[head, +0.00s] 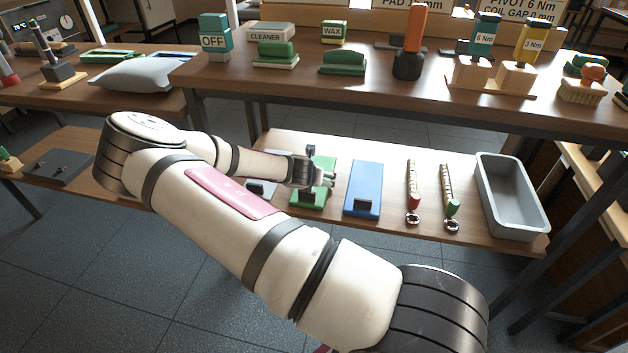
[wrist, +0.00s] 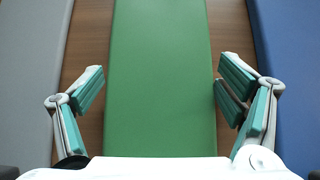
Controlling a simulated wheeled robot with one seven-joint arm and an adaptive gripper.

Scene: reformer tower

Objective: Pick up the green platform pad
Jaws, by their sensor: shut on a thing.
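The green platform pad (head: 311,199) is a long flat green board on the lower shelf, between a grey pad and a blue pad. In the head view my gripper (head: 322,176) is over it, hiding part of it. In the wrist view the green pad (wrist: 160,60) runs up the middle between the two teal-lined fingers of my gripper (wrist: 160,86). I cannot tell any gap between the pad and the shelf.
The grey pad (wrist: 28,80) lies left and the blue pad (head: 363,180) right, close to the fingers. Further right are two slim tools (head: 412,190) (head: 447,195) and a grey tray (head: 512,222). The upper bench (head: 350,93) overhangs behind, carrying several blocks and tools.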

